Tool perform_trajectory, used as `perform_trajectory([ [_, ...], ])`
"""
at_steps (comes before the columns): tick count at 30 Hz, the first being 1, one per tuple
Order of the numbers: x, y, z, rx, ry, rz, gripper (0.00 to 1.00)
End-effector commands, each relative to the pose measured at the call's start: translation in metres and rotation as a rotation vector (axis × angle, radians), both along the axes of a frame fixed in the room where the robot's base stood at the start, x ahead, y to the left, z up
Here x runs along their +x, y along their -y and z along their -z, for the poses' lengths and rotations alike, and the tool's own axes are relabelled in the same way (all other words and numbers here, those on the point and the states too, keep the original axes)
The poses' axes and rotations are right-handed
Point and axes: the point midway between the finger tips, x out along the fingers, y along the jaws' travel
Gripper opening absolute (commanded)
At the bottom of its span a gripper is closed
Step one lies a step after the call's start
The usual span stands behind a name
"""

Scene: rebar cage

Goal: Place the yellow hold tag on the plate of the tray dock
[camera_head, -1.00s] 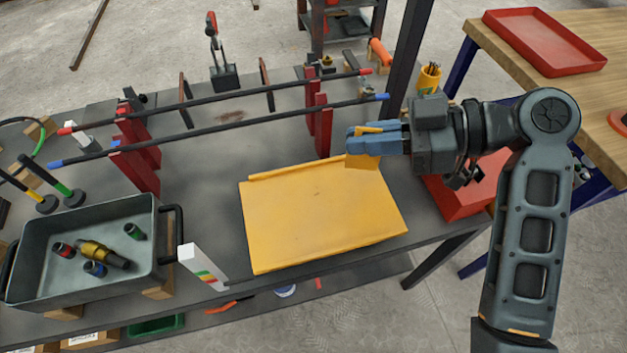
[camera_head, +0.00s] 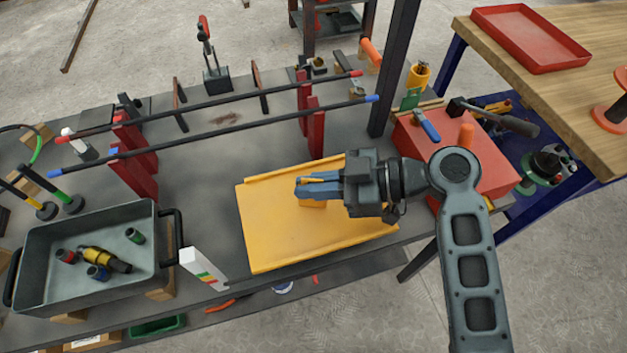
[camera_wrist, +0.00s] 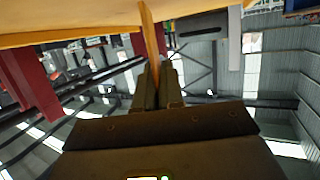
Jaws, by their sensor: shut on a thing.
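The yellow hold tag (camera_head: 313,204) is gripped by my gripper (camera_head: 308,188), mostly hidden under the fingers in the head view. In the wrist view the tag (camera_wrist: 151,38) shows as a narrow upright strip between the fingertips (camera_wrist: 158,88). The yellow plate (camera_head: 290,238), which I take to be the tray dock's, lies on the grey bench with a raised lip along its back edge. My gripper is over the middle of this plate. In the wrist view the plate (camera_wrist: 70,28) spans the top left. I cannot tell whether the tag touches it.
A grey tray (camera_head: 40,290) with several coloured fittings stands left, beside a white striped block (camera_head: 203,268). Two dark bars (camera_head: 215,140) rest on red stands (camera_head: 314,130) behind the plate. A red box (camera_head: 470,160) with tools stands right. The plate's front is clear.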

Motion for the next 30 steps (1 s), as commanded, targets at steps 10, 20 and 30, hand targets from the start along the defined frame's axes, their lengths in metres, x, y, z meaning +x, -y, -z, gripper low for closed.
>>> perform_trajectory([
  [10, 0.0, 0.0, 0.002, 0.0, 0.0, 0.001, 0.2],
  [20, 0.0, 0.0, 0.002, 0.0, 0.0, 0.001, 0.33],
  [30, -0.002, 0.031, -0.007, 0.0, 0.002, 0.008, 0.33],
])
